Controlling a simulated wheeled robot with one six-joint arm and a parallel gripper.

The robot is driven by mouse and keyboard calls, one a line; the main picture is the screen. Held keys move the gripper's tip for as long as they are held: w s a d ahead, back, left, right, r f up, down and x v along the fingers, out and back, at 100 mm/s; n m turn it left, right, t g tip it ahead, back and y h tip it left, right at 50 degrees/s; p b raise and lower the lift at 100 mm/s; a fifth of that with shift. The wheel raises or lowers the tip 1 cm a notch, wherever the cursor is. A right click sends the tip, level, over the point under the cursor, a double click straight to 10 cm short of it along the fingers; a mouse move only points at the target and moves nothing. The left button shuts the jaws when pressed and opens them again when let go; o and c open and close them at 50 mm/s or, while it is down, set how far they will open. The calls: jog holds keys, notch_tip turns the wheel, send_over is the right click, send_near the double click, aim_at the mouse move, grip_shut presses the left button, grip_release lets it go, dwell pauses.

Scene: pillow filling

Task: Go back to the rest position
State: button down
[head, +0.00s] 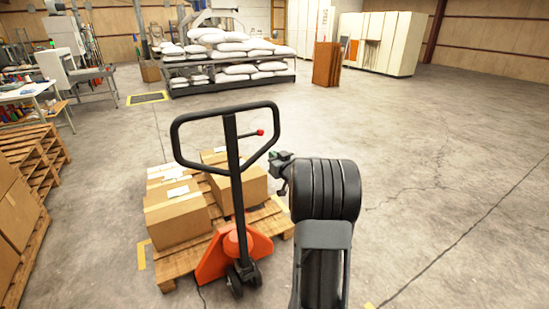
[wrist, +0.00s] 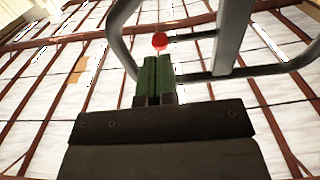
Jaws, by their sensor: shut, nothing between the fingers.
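My gripper (head: 281,162) is at the end of my dark arm, just right of the pallet jack's handle in the head view. In the wrist view its two green fingers (wrist: 155,80) are together, with nothing between them, and point up toward the roof. The black loop handle (wrist: 232,35) of the pallet jack passes behind the fingers there, with a red knob (wrist: 159,41) just above the fingertips. I cannot tell whether the fingers touch the handle. The orange pallet jack (head: 238,250) stands upright in the head view.
Cardboard boxes (head: 176,215) sit on a wooden pallet (head: 178,262) behind the jack. Stacked pallets (head: 40,150) and more boxes (head: 15,215) line the left edge. White sacks (head: 235,56) lie on a rack at the back. The concrete floor (head: 440,170) on the right is clear.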

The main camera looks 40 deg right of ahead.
dwell(0.3)
jog(key=s+f+m+g+h, duration=0.3)
jog(key=s+f+g, duration=0.5)
jog(key=f+g, duration=0.15)
jog(key=s+a+r+n+g+y, duration=0.1)
jog(key=s+a+r+y, duration=0.1)
jog(key=s+a, duration=0.4)
jog(key=s+a+r+n+g+y+p, duration=0.1)
jog(key=s+a, duration=0.5)
jog(key=a, duration=0.8)
jog(key=s+a+r+n+g+y, duration=0.2)
jog(key=s+a, duration=0.4)
jog(key=a, duration=0.4)
jog(key=shift+a+r+n+g+y, duration=0.15)
jog(key=shift+r+n+g+y, duration=0.2)
jog(key=shift+r, duration=0.25)
